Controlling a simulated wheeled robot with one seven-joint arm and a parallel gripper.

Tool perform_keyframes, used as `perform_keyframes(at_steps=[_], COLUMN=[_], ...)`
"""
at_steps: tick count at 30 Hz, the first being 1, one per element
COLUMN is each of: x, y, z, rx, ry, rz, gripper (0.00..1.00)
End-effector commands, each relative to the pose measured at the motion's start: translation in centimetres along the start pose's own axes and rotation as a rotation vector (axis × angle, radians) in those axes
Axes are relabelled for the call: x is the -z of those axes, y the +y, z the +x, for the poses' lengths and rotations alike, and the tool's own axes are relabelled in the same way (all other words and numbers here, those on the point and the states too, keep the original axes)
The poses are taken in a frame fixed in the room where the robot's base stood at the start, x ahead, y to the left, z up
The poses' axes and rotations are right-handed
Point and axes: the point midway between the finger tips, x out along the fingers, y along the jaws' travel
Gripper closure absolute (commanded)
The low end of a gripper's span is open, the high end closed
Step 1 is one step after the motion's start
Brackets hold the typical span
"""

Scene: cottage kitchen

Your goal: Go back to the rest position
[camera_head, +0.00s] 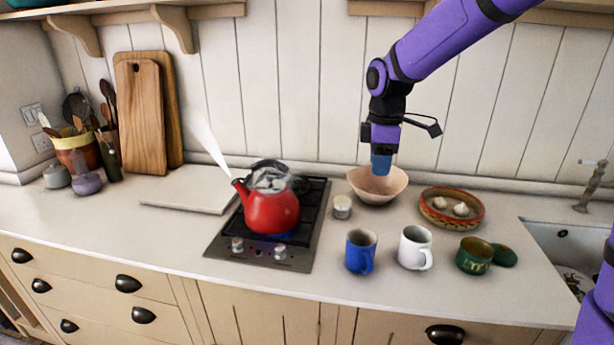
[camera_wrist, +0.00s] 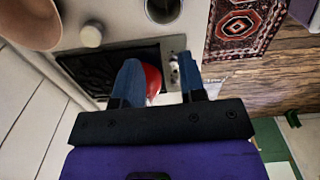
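My gripper (camera_head: 381,165) hangs from my purple arm, in front of or above the pink bowl (camera_head: 376,187); I cannot tell its exact height. In the wrist view its two blue fingers (camera_wrist: 160,72) stand apart with nothing held between them. The red kettle (camera_head: 272,208) sits on the stove (camera_head: 262,258), steaming from its spout and top. Part of the kettle (camera_wrist: 153,82) shows beyond the fingers in the wrist view.
On the counter right of the stove stand a small white jar (camera_head: 342,207), a blue mug (camera_head: 360,252), a white mug (camera_head: 414,248), a green pot (camera_head: 474,256) and a garlic dish (camera_head: 438,219). A sink (camera_head: 545,238) is at the right. Shelves (camera_head: 150,12) overhang the back wall.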

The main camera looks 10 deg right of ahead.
Motion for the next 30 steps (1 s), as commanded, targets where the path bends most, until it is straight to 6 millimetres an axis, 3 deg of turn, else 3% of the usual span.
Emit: perform_keyframes(at_steps=[5,15,23,30], x=[-1.4,-5.9,-9.3,-12.2], y=[-2.5,-10.4,-16.7,-22.4], z=[-2.6,-8.1,-10.3,-10.6], rx=[-0.054,-0.193,-0.269,-0.301], ry=[-0.006,0.043,0.144,0.275], rz=[0.124,0.521,0.824,1.09], gripper=[0.63,0.63,0.63,0.63])
